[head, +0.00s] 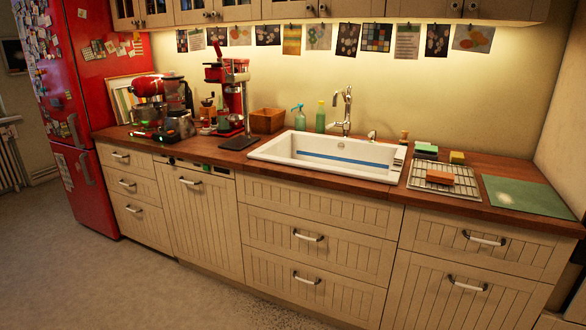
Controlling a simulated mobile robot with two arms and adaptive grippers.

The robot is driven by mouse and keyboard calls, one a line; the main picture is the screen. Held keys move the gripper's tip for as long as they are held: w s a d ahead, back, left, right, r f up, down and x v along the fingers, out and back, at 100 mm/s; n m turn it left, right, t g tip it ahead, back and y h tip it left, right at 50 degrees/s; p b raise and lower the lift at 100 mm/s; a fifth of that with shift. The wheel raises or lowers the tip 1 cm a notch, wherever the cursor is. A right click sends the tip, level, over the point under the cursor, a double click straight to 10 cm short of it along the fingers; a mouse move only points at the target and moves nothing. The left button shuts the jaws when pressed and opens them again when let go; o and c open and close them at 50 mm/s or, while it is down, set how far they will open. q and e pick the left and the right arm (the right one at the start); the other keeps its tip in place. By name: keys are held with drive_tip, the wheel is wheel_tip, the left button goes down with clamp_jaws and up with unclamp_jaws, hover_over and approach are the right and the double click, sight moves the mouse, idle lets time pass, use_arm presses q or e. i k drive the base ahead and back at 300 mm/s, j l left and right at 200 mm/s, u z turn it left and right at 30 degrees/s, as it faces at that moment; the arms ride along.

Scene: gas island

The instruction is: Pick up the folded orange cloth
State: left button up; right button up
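A small flat orange block, which looks like the folded orange cloth (440,177), lies on a wire rack (468,189) on the counter, right of the sink. It is small in the head view, so its folds cannot be made out. Neither of my grippers is in view.
The white sink (270,151) with its tap (346,112) is left of the rack. A green mat (525,195) lies to the right. A yellow sponge (457,157) and green pads (426,150) sit behind. Floor in front of the left drawers is clear.

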sight(435, 176)
drive_tip(key=i+z, duration=0.1)
drive_tip(key=i, duration=0.65)
drive_tip(key=i+j+z, duration=0.15)
drive_tip(key=i, duration=0.25)
drive_tip(key=i+j+z, duration=0.15)
drive_tip(key=i, duration=0.25)
